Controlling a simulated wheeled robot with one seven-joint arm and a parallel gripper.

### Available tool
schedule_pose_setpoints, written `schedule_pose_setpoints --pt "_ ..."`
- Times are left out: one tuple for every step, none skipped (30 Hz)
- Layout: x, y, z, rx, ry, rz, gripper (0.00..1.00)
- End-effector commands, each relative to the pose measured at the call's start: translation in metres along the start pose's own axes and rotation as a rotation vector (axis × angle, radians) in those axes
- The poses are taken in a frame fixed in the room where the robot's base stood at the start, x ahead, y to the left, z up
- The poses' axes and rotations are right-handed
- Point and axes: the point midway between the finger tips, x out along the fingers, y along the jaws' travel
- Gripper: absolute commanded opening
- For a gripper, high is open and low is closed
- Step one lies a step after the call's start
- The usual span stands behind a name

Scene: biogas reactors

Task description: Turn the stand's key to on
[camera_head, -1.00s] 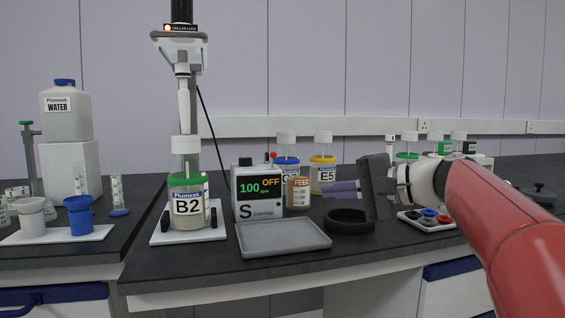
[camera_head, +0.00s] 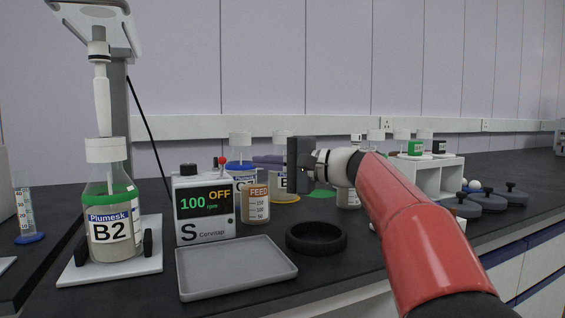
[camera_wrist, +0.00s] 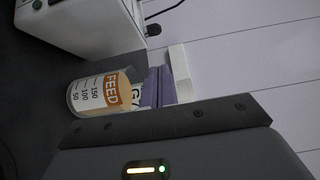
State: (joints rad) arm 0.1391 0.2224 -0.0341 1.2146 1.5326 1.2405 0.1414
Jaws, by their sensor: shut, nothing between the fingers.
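The stand's white control box (camera_head: 205,208), marked S, stands on the dark bench, its display showing 100 rpm and OFF. On its top are a black knob (camera_head: 188,169) and a small red-tipped part (camera_head: 221,161); I cannot tell which is the key. My gripper (camera_head: 262,162) is shut and empty, its purple fingers pointing left, to the right of the box and apart from it. In the wrist view my fingers (camera_wrist: 160,88) are together, and part of the box (camera_wrist: 92,25) shows at the upper left.
Bottle B2 (camera_head: 110,232) stands on a white base left of the box. A FEED jar (camera_head: 256,204) stands close right of the box, with capped bottles behind it. A grey tray (camera_head: 237,267) and a black ring (camera_head: 316,238) lie in front. A white rack (camera_head: 432,178) stands right.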

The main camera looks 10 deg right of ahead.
Motion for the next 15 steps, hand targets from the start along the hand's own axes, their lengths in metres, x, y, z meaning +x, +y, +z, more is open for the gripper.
schedule_pose_setpoints --pt "0.013 -0.001 0.001 0.001 -0.004 0.000 0.00" --pt "0.019 -0.001 0.001 0.000 -0.004 0.000 0.00" --pt "0.027 -0.001 0.001 0.001 -0.004 0.000 0.00" --pt "0.033 -0.001 0.001 0.001 -0.003 0.000 0.00" --pt "0.037 -0.001 0.003 0.000 -0.004 0.000 0.00" --pt "0.041 0.000 0.009 -0.001 -0.003 0.000 0.00" --pt "0.044 0.000 0.013 -0.001 -0.003 0.000 0.00" --pt "0.047 0.000 0.016 -0.001 -0.003 0.000 0.00" --pt "0.050 0.000 0.019 -0.001 -0.001 0.000 0.00" --pt "0.052 0.000 0.021 0.000 -0.001 0.000 0.00" --pt "0.054 0.000 0.023 0.000 -0.002 0.001 0.00" --pt "0.056 0.000 0.025 0.000 -0.001 0.001 0.00" --pt "0.058 0.000 0.026 0.000 0.000 0.001 0.00" --pt "0.058 0.000 0.026 0.000 0.000 0.001 0.00" --pt "0.059 0.000 0.027 0.000 0.001 0.001 0.00"
